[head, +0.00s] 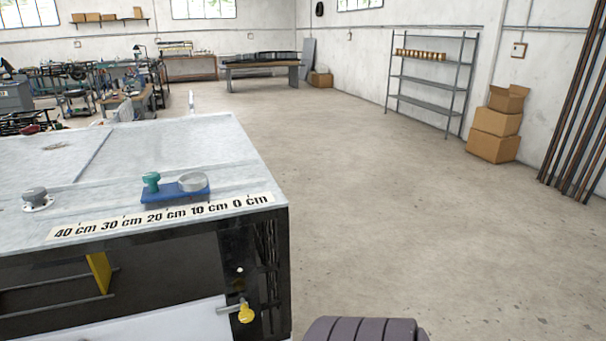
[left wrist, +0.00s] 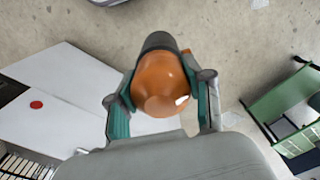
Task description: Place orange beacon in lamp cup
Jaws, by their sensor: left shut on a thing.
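An orange beacon (left wrist: 158,84) with a dark grey end is held between the fingers of my left gripper (left wrist: 160,98) in the left wrist view. The gripper is shut on it, and the fingers press on its two sides. Neither gripper shows in the head view. On the workbench (head: 180,131), a blue plate (head: 160,195) carries a green knob (head: 151,181) and a round grey cup (head: 193,182), which looks like the lamp cup. A scale marked from 40 cm to 0 cm (head: 165,215) runs along the bench's front edge.
A grey knob (head: 35,196) stands at the bench's left, and a yellow knob (head: 246,313) juts from its front. Shelves (head: 430,80) and cardboard boxes (head: 494,134) stand at the far right. The floor (head: 400,190) right of the bench is open.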

